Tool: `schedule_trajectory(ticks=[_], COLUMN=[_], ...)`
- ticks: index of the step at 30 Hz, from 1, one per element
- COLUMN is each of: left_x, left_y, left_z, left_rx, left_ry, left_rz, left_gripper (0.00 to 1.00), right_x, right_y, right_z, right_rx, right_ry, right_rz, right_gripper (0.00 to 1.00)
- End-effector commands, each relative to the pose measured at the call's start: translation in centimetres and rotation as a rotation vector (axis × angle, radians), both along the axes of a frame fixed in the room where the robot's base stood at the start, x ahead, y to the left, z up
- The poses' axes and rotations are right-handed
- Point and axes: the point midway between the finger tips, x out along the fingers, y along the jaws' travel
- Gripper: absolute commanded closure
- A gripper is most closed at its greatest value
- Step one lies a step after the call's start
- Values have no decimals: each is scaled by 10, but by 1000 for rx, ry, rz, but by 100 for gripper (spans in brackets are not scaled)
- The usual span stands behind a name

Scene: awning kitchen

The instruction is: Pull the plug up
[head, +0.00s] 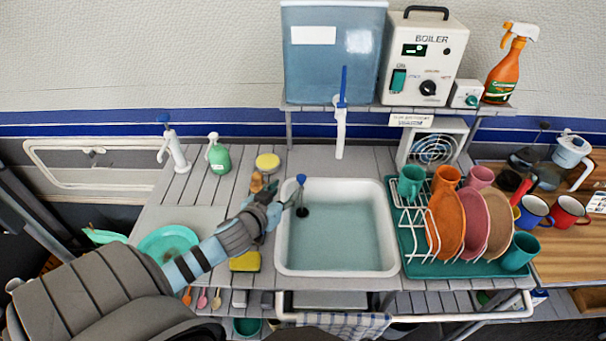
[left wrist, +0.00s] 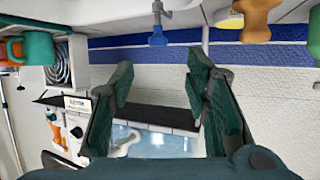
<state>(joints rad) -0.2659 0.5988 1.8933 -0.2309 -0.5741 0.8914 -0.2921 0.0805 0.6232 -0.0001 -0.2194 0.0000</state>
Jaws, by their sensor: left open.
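The plug stands in the white sink (head: 384,262) near its back left corner. It has a blue knob (head: 301,179) on a thin stem and a dark base (head: 302,211) in the bluish water (head: 340,235). My left gripper (head: 277,200) is over the sink's left rim, just left of the plug, with its fingers open. It looks empty and apart from the knob. In the left wrist view, the open fingers (left wrist: 160,70) frame the back wall, and a blue knob (left wrist: 157,36) shows beyond their tips at the top.
A green dish rack (head: 408,262) with plates and cups stands right of the sink. A blue-handled tap (head: 341,110) hangs above the sink's back edge. A green soap bottle (head: 219,157) stands further back.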

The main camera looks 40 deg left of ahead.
Motion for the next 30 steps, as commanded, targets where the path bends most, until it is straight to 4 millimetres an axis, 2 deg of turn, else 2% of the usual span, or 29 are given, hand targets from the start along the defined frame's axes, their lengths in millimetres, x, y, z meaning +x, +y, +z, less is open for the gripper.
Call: schedule_trajectory(ticks=[3, 6, 9, 16, 21, 26, 30], left_x=[39, 67, 86, 99, 99, 99, 99], left_y=[6, 12, 17, 23, 23, 23, 23], left_z=[-19, -32, -40, -45, -45, -45, -45], left_rx=[-8, -9, -7, -3, -3, -3, -2], left_ry=[1, 4, 7, 9, 10, 10, 10], left_rz=[1, 0, -1, 0, -1, 0, 0], left_gripper=[57, 57, 57, 57, 57, 81, 100], right_x=[-14, -23, -24, 3, 2, -12, -13], right_y=[1, 2, 2, 2, 2, 1, 0], right_z=[-12, -18, -24, -25, -25, -25, -25], right_rx=[1, 2, 3, 3, 2, 2, 0], right_ry=[23, 38, 39, -8, -4, 19, 21], right_rz=[-2, -3, -3, 0, 0, -1, -1], right_gripper=[60, 60, 60, 60, 60, 60, 60])
